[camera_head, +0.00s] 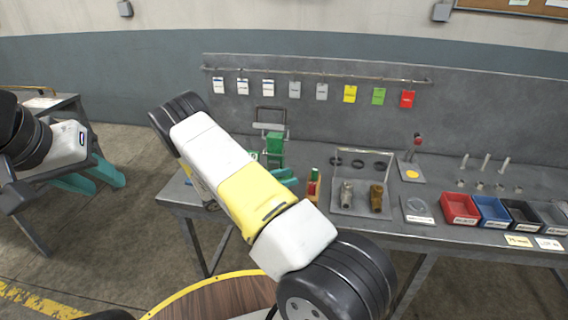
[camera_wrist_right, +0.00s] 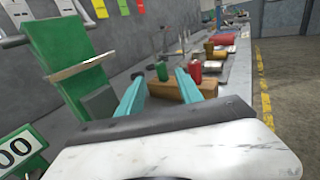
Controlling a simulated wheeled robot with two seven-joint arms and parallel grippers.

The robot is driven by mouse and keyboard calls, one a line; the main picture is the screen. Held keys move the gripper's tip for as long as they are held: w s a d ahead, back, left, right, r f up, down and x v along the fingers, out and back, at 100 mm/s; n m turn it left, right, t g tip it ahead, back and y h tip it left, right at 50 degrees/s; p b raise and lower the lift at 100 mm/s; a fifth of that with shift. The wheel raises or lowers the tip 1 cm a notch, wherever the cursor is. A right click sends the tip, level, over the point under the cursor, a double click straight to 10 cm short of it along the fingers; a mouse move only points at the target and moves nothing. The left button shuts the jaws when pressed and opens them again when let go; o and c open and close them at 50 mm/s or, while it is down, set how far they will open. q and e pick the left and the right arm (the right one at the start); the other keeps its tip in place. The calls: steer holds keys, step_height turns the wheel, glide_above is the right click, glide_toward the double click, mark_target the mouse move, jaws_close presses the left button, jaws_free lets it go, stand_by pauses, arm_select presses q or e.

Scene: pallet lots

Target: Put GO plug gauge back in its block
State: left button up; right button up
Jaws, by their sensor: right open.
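A small wooden block (camera_wrist_right: 172,91) stands on the bench, with a green cylindrical piece (camera_wrist_right: 162,71) and a red cylindrical piece (camera_wrist_right: 195,73) upright at it. The block also shows in the head view (camera_head: 313,198). I cannot read any GO marking, and I cannot tell how deep either piece sits. My right gripper (camera_wrist_right: 160,78) is open and empty, its teal fingers pointing at the block from just short of it; the fingers also show in the head view (camera_head: 286,176). My left gripper (camera_head: 97,180) is open and empty, far left, away from the bench.
A green stand (camera_wrist_right: 72,52) rises close beside my right gripper. Coloured tags hang on the back panel.

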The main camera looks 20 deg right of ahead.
steer(key=a, duration=0.3)
steer(key=shift+a, duration=0.1)
steer(key=s+a+r+m+t+y, duration=0.2)
steer(key=s+a+r+m+y, duration=0.1)
steer(key=s+r+m+y, duration=0.3)
steer(key=s+a+r+m+t+y, duration=0.1)
steer(key=s+a+r+m+y, duration=0.2)
steer(key=s+r+m+y, duration=0.3)
steer(key=s+a+r+m+t+y, duration=0.2)
steer(key=s+a+r+m+y, duration=0.2)
steer(key=s+r+y, duration=0.4)
steer(key=s+r+m, duration=0.1)
steer(key=s+r, duration=0.4)
steer(key=r, duration=0.4)
steer(key=shift+s+r+m+t, duration=0.2)
steer(key=shift+r+m+t, duration=0.1)
steer(key=shift+m, duration=0.1)
steer(key=shift+d, duration=0.1)
